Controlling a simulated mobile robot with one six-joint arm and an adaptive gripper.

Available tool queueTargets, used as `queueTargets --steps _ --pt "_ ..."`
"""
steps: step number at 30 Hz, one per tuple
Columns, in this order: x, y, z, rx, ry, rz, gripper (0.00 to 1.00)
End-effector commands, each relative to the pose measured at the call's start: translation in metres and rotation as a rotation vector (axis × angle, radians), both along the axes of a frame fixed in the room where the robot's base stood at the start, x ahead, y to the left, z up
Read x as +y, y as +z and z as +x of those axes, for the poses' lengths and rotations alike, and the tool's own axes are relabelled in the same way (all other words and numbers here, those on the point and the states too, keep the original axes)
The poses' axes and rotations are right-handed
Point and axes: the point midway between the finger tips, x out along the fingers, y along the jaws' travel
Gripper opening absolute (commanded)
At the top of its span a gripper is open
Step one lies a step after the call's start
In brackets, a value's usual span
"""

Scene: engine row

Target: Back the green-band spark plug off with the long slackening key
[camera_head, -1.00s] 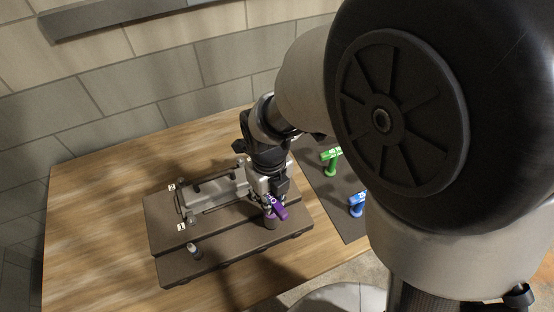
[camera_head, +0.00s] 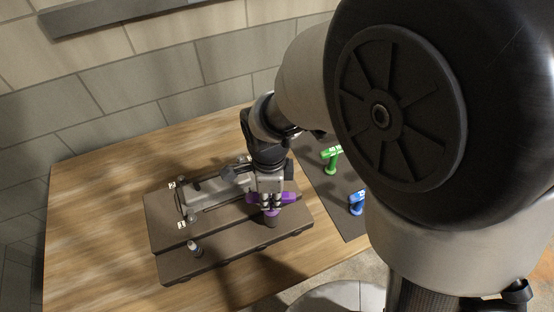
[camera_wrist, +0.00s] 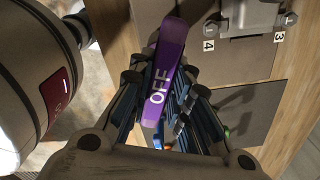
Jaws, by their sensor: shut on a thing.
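My gripper (camera_head: 269,203) is shut on a purple key (camera_head: 285,198) above the front right part of the dark engine block. In the wrist view the purple key (camera_wrist: 161,75) is marked "OFF" and its bar sits between the fingers (camera_wrist: 165,115). In the head view a dark round piece (camera_head: 271,219) stands under the key; whether the key is seated on a plug there I cannot tell. No green band shows in these frames. A small plug-like piece (camera_head: 194,248) with a pale top stands at the block's front left.
The stepped dark block (camera_head: 225,250) sits on a wooden table (camera_head: 95,230). A green key (camera_head: 332,158) and a blue key (camera_head: 357,202) stand on a dark mat (camera_head: 322,187) at the right. Tags 3 (camera_wrist: 279,37) and 4 (camera_wrist: 209,45) show in the wrist view.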

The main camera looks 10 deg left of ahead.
Motion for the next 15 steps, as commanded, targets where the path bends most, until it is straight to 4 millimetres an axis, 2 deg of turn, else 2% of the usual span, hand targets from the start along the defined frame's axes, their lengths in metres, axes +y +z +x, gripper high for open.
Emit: queueTargets --steps 9,15 --pt "0.0004 0.0006 0.0004 -0.002 0.443 0.001 0.0" --pt "0.0004 0.0005 0.0004 -0.002 0.539 0.001 0.0"
